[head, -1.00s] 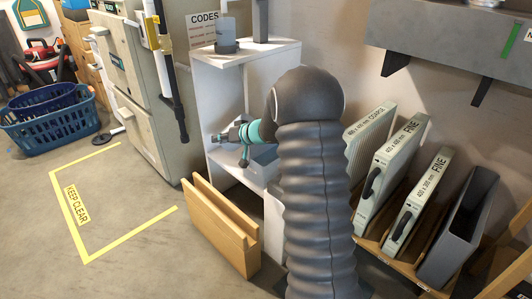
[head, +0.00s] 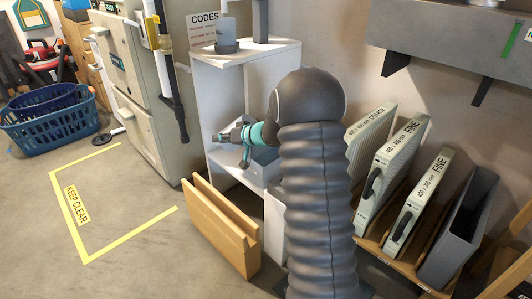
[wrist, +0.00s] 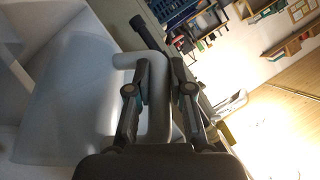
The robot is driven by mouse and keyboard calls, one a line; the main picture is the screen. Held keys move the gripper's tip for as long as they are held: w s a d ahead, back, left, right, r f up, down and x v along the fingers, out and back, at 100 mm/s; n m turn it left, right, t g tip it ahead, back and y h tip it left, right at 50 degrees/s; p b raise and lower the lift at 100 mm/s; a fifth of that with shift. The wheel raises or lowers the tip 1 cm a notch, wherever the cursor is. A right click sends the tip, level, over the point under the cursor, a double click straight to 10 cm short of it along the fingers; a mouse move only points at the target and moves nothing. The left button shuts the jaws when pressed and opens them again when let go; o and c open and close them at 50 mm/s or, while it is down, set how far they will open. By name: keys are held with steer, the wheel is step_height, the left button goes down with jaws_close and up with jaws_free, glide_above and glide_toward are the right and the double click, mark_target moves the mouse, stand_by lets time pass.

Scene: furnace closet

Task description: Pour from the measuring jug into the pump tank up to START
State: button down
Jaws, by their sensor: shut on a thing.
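In the wrist view, my gripper (wrist: 160,92) is shut on the pale tubular handle of the measuring jug (wrist: 80,95). The jug is large and translucent, lies to the left of the fingers, and looks empty or nearly clear; I cannot tell its level. In the head view, my gripper (head: 228,136) is in front of the white shelf unit's open side, below its top; the jug is mostly hidden there by my arm. A small grey translucent vessel (head: 227,46) on the unit's top is probably the pump tank. No START mark is readable.
The white shelf unit (head: 284,46) stands beside a beige cabinet (head: 140,120). Filters (head: 395,165) stand in a rack at right, under a grey wall shelf (head: 450,50). The marked floor at left is clear.

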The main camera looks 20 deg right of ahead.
steer(key=shift+s+d+r+t+y, duration=0.1)
steer(key=shift+d+t+y, duration=0.1)
steer(key=shift+t+y, duration=0.25)
steer(key=shift+s+d+r+t+y, duration=0.15)
steer(key=shift+t+y, duration=0.2)
steer(key=shift+y, duration=0.2)
stand_by(2.6)
steer(key=shift+s+d+m+t+y+p, duration=0.3)
steer(key=shift+d+t+y+p, duration=0.25)
steer(key=shift+t, duration=0.25)
stand_by(1.8)
steer(key=shift+f+b, duration=0.1)
steer(key=shift+b, duration=0.2)
steer(key=shift+s+d+r+y+b, duration=0.25)
steer(key=shift+y+b, duration=0.2)
steer(key=shift+b, duration=0.55)
